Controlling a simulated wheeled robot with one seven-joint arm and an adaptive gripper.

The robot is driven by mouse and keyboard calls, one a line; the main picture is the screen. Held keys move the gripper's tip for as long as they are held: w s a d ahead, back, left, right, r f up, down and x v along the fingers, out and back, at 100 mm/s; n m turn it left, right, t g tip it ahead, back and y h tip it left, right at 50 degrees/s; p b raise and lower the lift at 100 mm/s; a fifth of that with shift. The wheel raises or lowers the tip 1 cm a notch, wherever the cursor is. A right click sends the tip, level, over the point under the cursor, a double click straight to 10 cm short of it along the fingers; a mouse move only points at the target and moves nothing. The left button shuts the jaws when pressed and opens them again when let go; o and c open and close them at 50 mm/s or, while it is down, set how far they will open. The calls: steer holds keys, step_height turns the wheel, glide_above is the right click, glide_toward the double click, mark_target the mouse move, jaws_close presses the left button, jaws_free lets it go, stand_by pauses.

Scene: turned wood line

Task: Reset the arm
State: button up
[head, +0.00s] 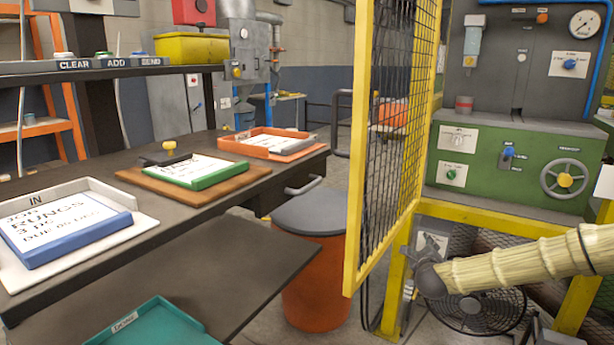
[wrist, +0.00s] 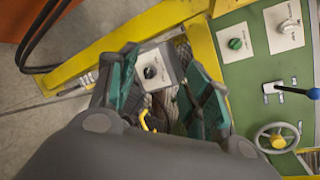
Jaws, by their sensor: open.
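My gripper (wrist: 160,62) shows in the wrist view with its two teal-padded fingers apart and nothing between them. Behind the fingers are a yellow frame post (wrist: 120,45) and a grey plate with a black knob (wrist: 151,72). In the head view my arm, in a cream ribbed sleeve, reaches in from the lower right. Its dark end (head: 431,278) is beside the yellow post, in front of a floor fan (head: 480,312). The fingers are hard to make out there.
A yellow mesh guard (head: 392,130) stands left of my arm. The green machine (head: 505,165) with a handwheel (head: 565,180) is behind it. The dark bench (head: 205,205) at left bears a blue tray (head: 70,236), a green tray (head: 205,177) and an orange tray (head: 280,154). An orange bin (head: 318,270) stands between.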

steer(key=s+a+f+n+g+y, duration=0.2)
steer(key=s+a+f+n, duration=0.6)
steer(key=f, duration=0.5)
steer(key=s+a+f+n+g+y, duration=0.3)
steer(key=s+a+f+n, duration=0.3)
steer(key=s+f, duration=0.55)
steer(key=s+a+f+n+g+b, duration=0.1)
steer(key=s+a+f+n+g, duration=0.15)
steer(key=s+f+n, duration=0.75)
steer(key=s+a+f+g+b, duration=0.1)
steer(key=s+f+g, duration=0.3)
steer(key=s, duration=1.5)
steer(key=s+d+n+g+h, duration=0.1)
steer(key=s+d+n+g, duration=0.15)
steer(key=s, duration=0.45)
steer(key=s+d+n+g, duration=0.1)
steer(key=s+d+n, duration=0.15)
steer(key=s, duration=0.45)
step_height(320, 180, up, 30)
steer(key=p, duration=2.9)
steer(key=shift+w+a, duration=0.15)
steer(key=shift+a, duration=0.1)
